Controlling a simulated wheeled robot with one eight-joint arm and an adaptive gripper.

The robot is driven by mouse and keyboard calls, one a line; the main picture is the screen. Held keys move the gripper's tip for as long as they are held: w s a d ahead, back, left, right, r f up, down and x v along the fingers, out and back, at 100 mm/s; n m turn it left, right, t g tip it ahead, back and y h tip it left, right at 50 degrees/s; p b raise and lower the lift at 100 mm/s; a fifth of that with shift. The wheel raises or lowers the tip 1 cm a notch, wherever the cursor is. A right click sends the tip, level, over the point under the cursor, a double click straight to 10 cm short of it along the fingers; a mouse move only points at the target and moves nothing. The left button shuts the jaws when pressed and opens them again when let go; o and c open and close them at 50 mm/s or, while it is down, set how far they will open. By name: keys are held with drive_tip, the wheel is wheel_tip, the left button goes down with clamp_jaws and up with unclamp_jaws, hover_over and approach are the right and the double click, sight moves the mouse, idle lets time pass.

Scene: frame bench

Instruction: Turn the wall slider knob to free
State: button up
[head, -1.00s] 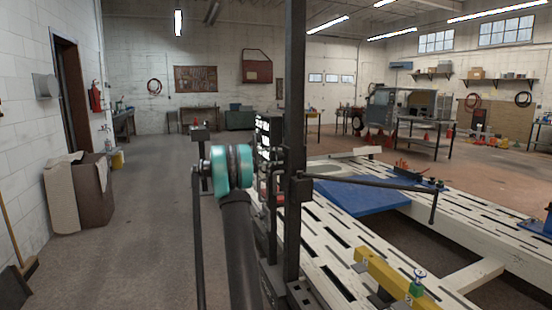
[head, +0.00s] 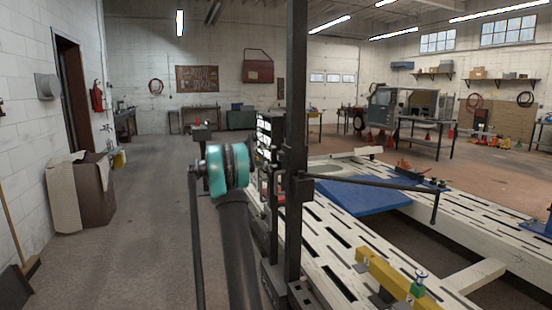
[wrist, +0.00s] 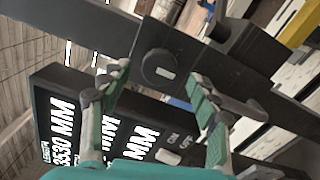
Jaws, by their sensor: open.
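A round dark knob (wrist: 160,68) with a pale bar-shaped mark sits on a dark plate of the slider in the wrist view. I cannot read any lettering by it, so its setting is unclear. My gripper (wrist: 158,76) is open, with its two green-padded fingers on either side of the knob in the picture. The knob shows free between them, and I cannot tell how far off it is. In the head view, my arm covers the gripper, and I cannot make out the knob.
A black display panel (wrist: 82,128) with white "MM" readings and ON/OFF labels is close below the knob; it also shows in the head view (head: 264,135). A dark upright post (head: 297,120) stands beside it. The slotted white frame bench (head: 330,235) lies to the right.

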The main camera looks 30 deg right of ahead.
drive_tip(key=v, duration=0.8)
drive_tip(key=shift+w+a, duration=0.15)
drive_tip(key=shift+a, duration=0.2)
drive_tip(key=shift+f, duration=0.1)
